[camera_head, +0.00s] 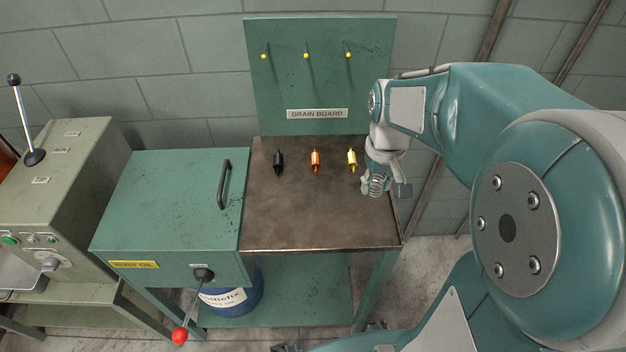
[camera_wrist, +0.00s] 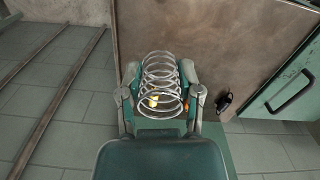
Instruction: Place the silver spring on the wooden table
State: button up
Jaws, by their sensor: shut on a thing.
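The silver spring (camera_head: 376,184) is an open wire coil. My gripper (camera_head: 382,168) is shut on it, near the right edge of the brown table top. In the wrist view the spring (camera_wrist: 161,88) lies between the two fingers of my gripper (camera_wrist: 159,74), one on each side. In the head view the fingers partly hide it. The brown table top (camera_head: 320,220) has a dark worn surface; I cannot tell whether it is wood. The spring appears above its right part; the exact height is unclear.
A black (camera_head: 279,162), an orange (camera_head: 315,162) and a yellow pointed piece (camera_head: 352,160) stand along the table's back. Behind is a green drain board (camera_head: 320,85) with three yellow-tipped pegs. A green rust oil box (camera_head: 165,205) adjoins the left. The table's front is clear.

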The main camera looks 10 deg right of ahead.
jog(key=w+a+f, duration=0.4)
jog(key=w+a, duration=0.1)
jog(key=w, duration=0.2)
send_over(319, 197)
notch_tip(319, 197, down, 6)
jog(key=shift+s+r, duration=0.1)
jog(key=shift+r, duration=0.05)
jog(key=shift+f, duration=1.6)
jog(key=shift+f, duration=0.15)
jog(key=o, duration=0.8)
